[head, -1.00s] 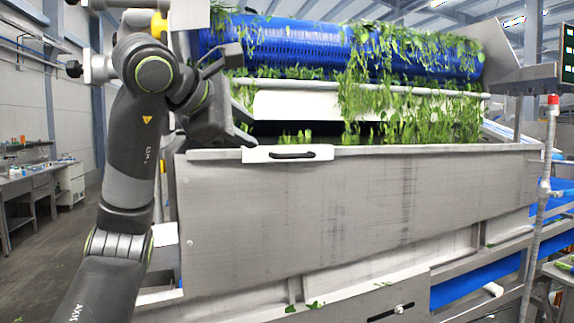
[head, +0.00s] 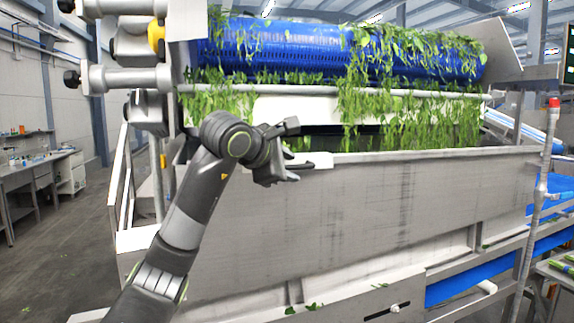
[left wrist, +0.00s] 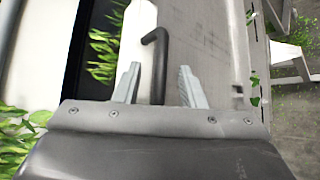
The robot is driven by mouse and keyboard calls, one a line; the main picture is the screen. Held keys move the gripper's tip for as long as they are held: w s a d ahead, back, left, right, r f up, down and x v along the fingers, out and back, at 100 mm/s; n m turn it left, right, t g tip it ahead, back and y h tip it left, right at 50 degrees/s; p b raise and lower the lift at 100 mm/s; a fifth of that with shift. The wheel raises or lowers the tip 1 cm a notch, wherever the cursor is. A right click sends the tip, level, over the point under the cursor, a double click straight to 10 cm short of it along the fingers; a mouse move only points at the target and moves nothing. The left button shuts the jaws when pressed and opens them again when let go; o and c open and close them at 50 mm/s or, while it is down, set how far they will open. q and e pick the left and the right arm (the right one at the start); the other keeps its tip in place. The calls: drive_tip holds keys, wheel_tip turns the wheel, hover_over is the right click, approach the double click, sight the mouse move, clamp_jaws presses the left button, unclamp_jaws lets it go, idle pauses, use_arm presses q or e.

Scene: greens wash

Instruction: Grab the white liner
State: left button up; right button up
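A white plate (head: 319,161), which may be the liner, sits over the front rim of the steel wash tank. It carries a dark bar handle (left wrist: 157,62), seen closely in the left wrist view, where the white plate (left wrist: 138,20) also shows. My left gripper (head: 292,150) is at the tank's front rim, covering much of the plate in the head view. In the left wrist view the fingers (left wrist: 158,85) are apart, with the handle between them. I see a gap on both sides, so the gripper is not shut on it. My right gripper is not in view.
The steel tank's front wall (head: 350,215) faces me. A blue perforated drum (head: 310,50) draped with leafy greens (head: 400,55) lies above it. A pipe post with a red cap (head: 554,103) stands at right. Open floor (head: 60,255) lies at left.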

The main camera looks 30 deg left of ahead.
use_arm(q)
drive_tip(key=shift+x, duration=0.95)
clamp_jaws()
drive_tip(key=shift+r, duration=0.15)
